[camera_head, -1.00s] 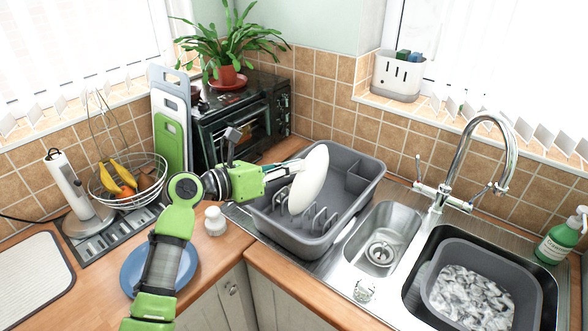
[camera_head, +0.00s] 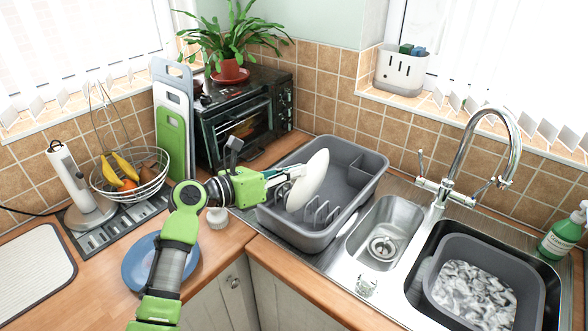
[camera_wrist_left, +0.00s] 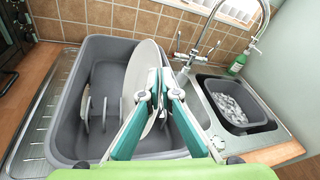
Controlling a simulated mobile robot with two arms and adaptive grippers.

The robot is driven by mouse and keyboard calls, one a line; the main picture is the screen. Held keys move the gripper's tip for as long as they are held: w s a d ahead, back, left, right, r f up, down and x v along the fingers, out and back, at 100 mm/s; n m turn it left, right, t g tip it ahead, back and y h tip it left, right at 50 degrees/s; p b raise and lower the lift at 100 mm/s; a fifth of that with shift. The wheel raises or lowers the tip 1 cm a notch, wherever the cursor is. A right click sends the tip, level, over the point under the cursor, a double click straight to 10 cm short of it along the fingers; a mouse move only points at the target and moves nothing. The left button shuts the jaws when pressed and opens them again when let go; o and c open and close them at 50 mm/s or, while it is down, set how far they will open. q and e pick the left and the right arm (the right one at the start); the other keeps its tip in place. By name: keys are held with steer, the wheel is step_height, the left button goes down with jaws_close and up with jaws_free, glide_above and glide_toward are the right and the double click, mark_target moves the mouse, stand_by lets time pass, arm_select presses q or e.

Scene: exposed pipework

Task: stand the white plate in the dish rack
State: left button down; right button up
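The white plate (camera_head: 308,180) stands nearly upright, slightly tilted, inside the grey dish rack (camera_head: 368,158), by its row of prongs. The plate (camera_wrist_left: 143,72) and rack (camera_wrist_left: 68,100) also show in the left wrist view. My left gripper (camera_head: 296,171) reaches in over the rack's left side, and its fingers are closed on the plate's near edge. In the left wrist view its teal fingers (camera_wrist_left: 164,90) lie on either side of the plate's edge. The plate's bottom is partly hidden, so I cannot tell whether it rests on the rack floor. My right gripper is not in view.
A blue plate (camera_head: 140,265) lies on the counter under my left arm. A white scrubbing brush (camera_head: 217,217) is beside the arm. The sink tap (camera_head: 440,185) rises right of the rack, and a toaster oven (camera_head: 240,118) stands behind it. The rack's right part is empty.

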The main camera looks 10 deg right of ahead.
arm_select(q)
steer(key=shift+s+d+f, duration=0.15)
steer(key=shift+s+f, duration=0.05)
steer(key=shift+f, duration=0.45)
steer(key=c, duration=2.4)
jaws_free()
steer(key=shift+o, duration=1.1)
steer(key=shift+w+d, duration=0.25)
steer(key=shift+r, duration=0.15)
steer(key=shift+a, duration=0.15)
steer(key=shift+s, duration=0.1)
steer(key=v, duration=0.8)
